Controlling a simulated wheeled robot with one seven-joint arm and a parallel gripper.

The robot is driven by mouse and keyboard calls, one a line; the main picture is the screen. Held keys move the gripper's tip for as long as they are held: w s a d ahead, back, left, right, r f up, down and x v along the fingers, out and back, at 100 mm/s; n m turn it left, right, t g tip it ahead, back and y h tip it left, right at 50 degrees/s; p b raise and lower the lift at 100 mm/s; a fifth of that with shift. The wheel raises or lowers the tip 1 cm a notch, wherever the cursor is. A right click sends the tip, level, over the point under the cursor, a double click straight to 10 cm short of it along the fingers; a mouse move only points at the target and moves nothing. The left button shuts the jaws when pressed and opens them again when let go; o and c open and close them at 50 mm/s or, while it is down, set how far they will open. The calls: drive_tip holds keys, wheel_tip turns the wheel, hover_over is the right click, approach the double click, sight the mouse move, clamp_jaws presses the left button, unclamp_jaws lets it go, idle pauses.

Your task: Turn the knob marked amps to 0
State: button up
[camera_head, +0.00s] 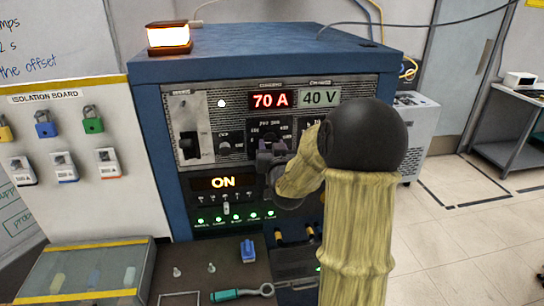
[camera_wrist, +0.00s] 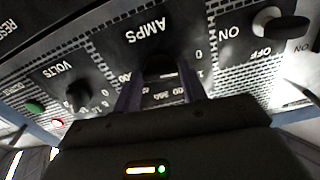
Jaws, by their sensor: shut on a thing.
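The power supply panel (camera_head: 222,125) is on the front of a blue cabinet. Its red display (camera_head: 271,99) reads 70 A. The display beside it (camera_head: 320,97) reads 40 V. In the wrist view, which shows the panel upside down, the dark amps knob (camera_wrist: 160,66) sits by the AMPS label. My gripper (camera_wrist: 162,88) has one finger on each side of this knob and is shut on it. In the head view my gripper (camera_head: 273,158) is at the panel and partly hides the knob area. The knob's pointer and part of its scale are hidden.
In the wrist view, the volts knob (camera_wrist: 78,94) is left of my gripper, with green (camera_wrist: 34,107) and red buttons beyond. An ON/OFF switch (camera_wrist: 280,25) is at the right. Below the panel, an ON sign (camera_head: 223,182) glows above small switches. Tools lie on the bench.

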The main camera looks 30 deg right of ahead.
drive_tip(key=shift+n+b, duration=0.65)
drive_tip(key=shift+n, duration=0.15)
drive_tip(key=o, duration=1)
drive_tip(key=shift+b+v, duration=3.8)
drive_tip(key=shift+v, duration=4.95)
